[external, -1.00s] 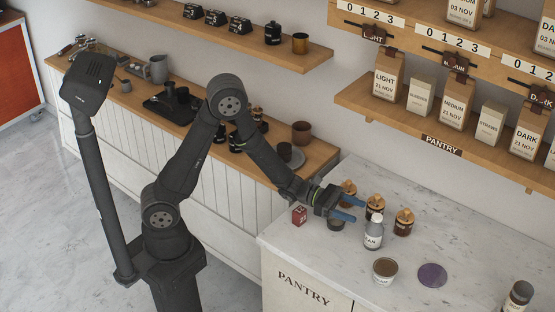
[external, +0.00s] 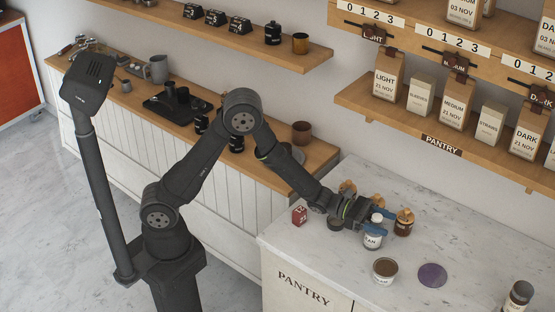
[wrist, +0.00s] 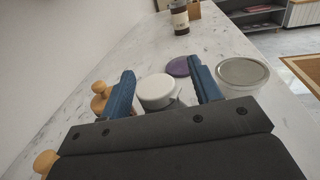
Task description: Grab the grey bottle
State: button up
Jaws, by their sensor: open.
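The grey bottle (external: 373,240) stands upright on the marble counter, with a light cap and a label partly reading "EAN". My gripper (external: 383,222) is low over the counter, with its blue fingers at the bottle's upper part. In the wrist view, my gripper (wrist: 162,76) is open, and the bottle's pale round top (wrist: 157,90) lies between the two fingers. The bottle's lower part is hidden there by the gripper body. I cannot tell whether either finger touches it.
An amber jar with a wooden lid (external: 404,222) stands close on the right; others are partly hidden behind my gripper. A dark-capped bottle (external: 518,297) stands at far right.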

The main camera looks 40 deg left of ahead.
grip_shut()
jog(key=shift+r, duration=0.1)
